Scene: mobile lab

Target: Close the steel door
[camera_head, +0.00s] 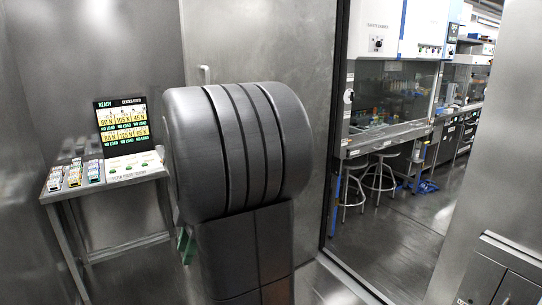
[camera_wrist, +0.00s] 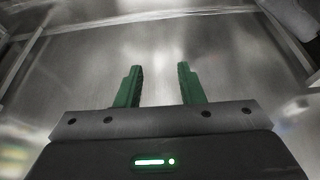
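The steel door (camera_head: 305,60) is a flat grey panel behind my arm in the head view. It stands to the left of an open doorway, and a small upright handle (camera_head: 205,75) shows near its left edge. My arm hides its lower middle. My gripper (camera_wrist: 160,85) has two green fingers, spread apart with nothing between them in the wrist view. A brushed steel surface lies ahead of the fingers; I cannot tell whether it is the door. In the head view only a bit of green finger shows at the left of my arm, below the handle.
A small steel table (camera_head: 107,182) at the left holds several coloured items and a display (camera_head: 123,125). Through the doorway are stools (camera_head: 381,172), a glass-fronted cabinet (camera_head: 392,95) and open floor (camera_head: 385,240). A steel wall panel (camera_head: 480,160) stands at the right.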

